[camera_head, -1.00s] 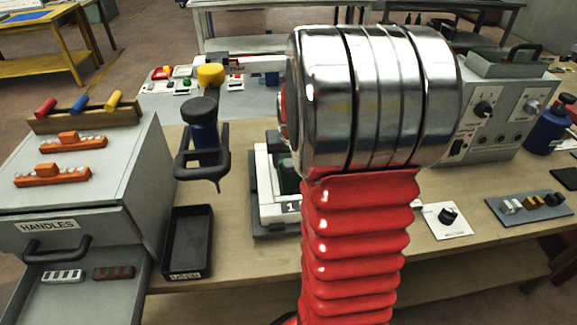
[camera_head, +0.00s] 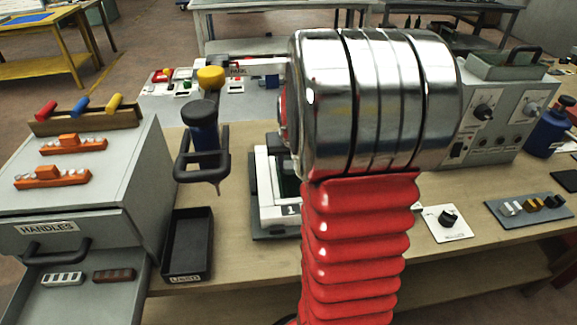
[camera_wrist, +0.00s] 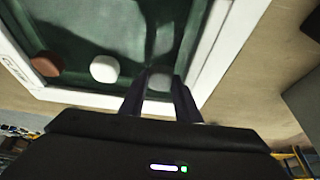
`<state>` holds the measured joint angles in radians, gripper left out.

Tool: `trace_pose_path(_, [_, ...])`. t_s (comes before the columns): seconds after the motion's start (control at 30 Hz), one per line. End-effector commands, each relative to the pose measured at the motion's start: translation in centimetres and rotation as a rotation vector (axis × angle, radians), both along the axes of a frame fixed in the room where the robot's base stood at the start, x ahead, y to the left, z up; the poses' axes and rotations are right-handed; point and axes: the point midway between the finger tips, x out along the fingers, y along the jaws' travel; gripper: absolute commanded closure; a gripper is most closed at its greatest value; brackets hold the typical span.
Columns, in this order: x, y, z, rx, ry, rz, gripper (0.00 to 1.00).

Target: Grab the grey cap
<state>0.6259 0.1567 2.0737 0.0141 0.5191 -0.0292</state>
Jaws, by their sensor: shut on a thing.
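The grey cap (camera_wrist: 160,81) shows in the wrist view at the tips of my gripper's two dark fingers (camera_wrist: 160,88). The fingers are shut on it, one on each side. It is over the dark green inside of a white-rimmed frame (camera_wrist: 228,45). A white cap (camera_wrist: 104,69) and a brown cap (camera_wrist: 46,65) are to its left, outside the fingers. In the head view, my arm hides the gripper and the caps. Part of the white frame (camera_head: 268,190) shows left of the arm.
A black-handled blue tool (camera_head: 204,140) stands left of the frame. A black tray (camera_head: 187,245) lies in front of it, beside a grey handles cabinet (camera_head: 100,210) with an open drawer. A grey control box (camera_head: 505,125) and blue bottle (camera_head: 545,135) stand at the right.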

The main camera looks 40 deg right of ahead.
Motion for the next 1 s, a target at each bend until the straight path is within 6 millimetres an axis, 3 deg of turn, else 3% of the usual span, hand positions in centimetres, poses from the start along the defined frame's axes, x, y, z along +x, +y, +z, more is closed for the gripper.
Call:
trace_pose_path(0.17, [0.0,-0.1,1.3,-0.002,-0.002,0.000,0.91])
trace_pose_path(0.63, [0.0,-0.1,8.8,-0.002,-0.002,-0.001,0.91])
trace_pose_path(1.0, [0.0,-0.1,10.0,0.000,0.000,-0.001,0.91])
